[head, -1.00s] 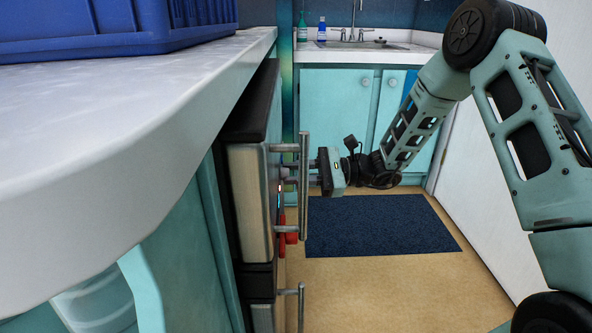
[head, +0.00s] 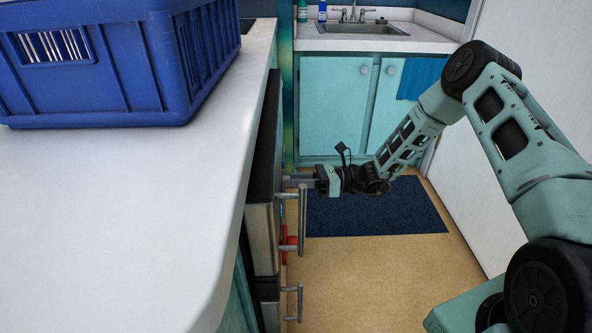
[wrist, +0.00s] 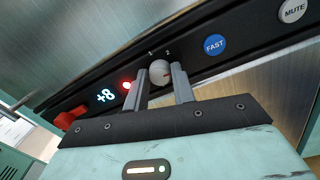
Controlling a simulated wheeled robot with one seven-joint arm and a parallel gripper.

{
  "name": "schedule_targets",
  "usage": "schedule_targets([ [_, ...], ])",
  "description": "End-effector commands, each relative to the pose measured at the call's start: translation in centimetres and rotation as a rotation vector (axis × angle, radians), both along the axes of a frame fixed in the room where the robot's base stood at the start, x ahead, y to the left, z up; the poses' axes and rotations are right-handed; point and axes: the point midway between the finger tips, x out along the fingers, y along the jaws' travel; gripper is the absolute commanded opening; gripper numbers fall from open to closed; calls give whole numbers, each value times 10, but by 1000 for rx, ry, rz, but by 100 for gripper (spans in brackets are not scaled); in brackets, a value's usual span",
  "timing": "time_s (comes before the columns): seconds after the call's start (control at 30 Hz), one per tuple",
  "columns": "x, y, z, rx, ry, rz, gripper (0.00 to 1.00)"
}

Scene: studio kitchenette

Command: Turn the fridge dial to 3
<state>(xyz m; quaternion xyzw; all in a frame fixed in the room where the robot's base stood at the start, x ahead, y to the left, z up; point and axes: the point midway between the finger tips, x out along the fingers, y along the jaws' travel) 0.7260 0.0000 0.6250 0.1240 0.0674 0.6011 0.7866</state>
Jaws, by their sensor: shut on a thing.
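The fridge dial (wrist: 158,73) is a small round pale grey knob on a black control strip, with a dark red mark on its right side. The numbers 1 and 2 show above it; other numbers are hidden. My gripper (wrist: 161,82) is shut on the dial, one finger at each side. In the head view my gripper (head: 300,180) reaches left to the fridge front (head: 262,237), near the upper bar handle (head: 303,215). The dial is hidden there.
The strip also holds a display (wrist: 106,96) reading +8, a lit red lamp (wrist: 127,85), a blue FAST button (wrist: 215,45), a grey MUTE button (wrist: 292,10) and a red part (wrist: 70,117). A blue crate (head: 110,100) stands on the white counter (head: 110,220).

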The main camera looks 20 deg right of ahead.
Motion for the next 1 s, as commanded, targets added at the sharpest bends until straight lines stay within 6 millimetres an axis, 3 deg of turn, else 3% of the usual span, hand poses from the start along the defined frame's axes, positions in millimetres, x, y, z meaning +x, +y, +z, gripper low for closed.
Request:
schedule_targets([
  [0.73, -1, -1, -3, 25, 91, 1, 3],
  [0.77, -1, -1, -3, 25, 90, 1, 31],
  [0.8, -1, -1, -2, 25, 90, 1, 42],
  [0.83, -1, -1, -2, 26, 89, 1, 47],
  [1.0, -1, 0, -1, 27, 88, 0, 47],
])
